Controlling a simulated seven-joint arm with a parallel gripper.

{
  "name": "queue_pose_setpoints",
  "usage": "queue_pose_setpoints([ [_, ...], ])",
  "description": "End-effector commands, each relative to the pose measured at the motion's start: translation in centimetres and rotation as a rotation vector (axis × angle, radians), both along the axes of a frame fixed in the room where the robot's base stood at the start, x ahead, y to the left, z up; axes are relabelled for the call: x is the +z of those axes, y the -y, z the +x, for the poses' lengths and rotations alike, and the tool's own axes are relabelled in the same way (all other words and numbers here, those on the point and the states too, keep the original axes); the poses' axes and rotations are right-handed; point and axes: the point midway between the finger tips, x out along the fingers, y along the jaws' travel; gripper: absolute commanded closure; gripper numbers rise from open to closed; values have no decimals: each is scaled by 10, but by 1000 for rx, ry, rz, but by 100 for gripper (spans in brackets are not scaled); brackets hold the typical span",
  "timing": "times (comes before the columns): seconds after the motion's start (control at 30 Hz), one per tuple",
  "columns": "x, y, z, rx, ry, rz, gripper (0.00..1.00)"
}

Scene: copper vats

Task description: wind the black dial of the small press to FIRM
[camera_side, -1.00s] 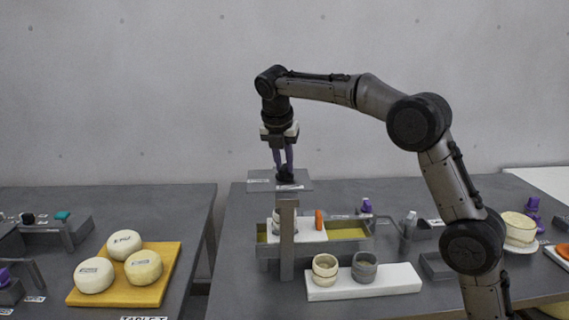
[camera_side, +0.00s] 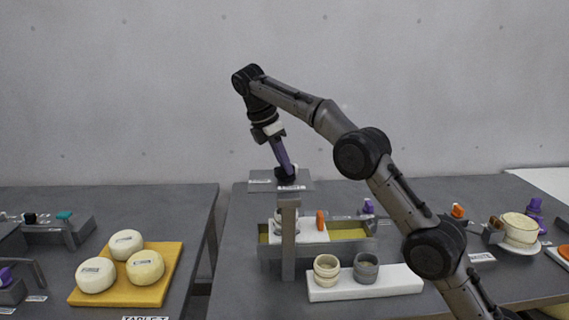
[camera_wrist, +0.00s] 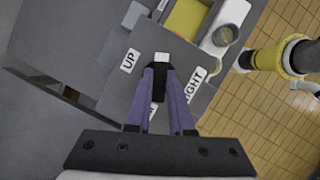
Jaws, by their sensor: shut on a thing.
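The small press (camera_side: 289,235) is a grey post with a flat plate (camera_side: 262,185) on top. Its black dial (camera_side: 287,177) sits on the plate. My gripper (camera_side: 284,168) is shut on the dial from above, its purple fingers leaning. In the wrist view my gripper (camera_wrist: 160,72) points at the plate (camera_wrist: 125,95), and a white piece (camera_wrist: 161,59) shows at the fingertips, perhaps the dial's pointer. A label reading UP (camera_wrist: 130,60) lies left of the fingers. One ending in IGHT (camera_wrist: 195,85) is at the right, partly covered. One ending in M (camera_wrist: 153,111) shows between the fingers, mostly hidden.
A trough (camera_side: 350,233) with a white block stands behind the post. Two cups (camera_side: 326,269) (camera_side: 365,267) stand on a white slab (camera_side: 400,282) in front. Cheeses on a yellow board (camera_side: 125,291) are on the left table.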

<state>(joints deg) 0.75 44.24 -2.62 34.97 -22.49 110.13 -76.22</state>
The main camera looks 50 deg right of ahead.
Motion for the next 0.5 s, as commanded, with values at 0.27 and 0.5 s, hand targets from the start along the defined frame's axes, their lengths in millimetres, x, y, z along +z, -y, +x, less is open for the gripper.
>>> queue_pose_setpoints([
  [0.27, 2, 0, 0, -76, 4, 1, 100],
  [0.5, 2, 0, 0, -89, 4, 2, 100],
])
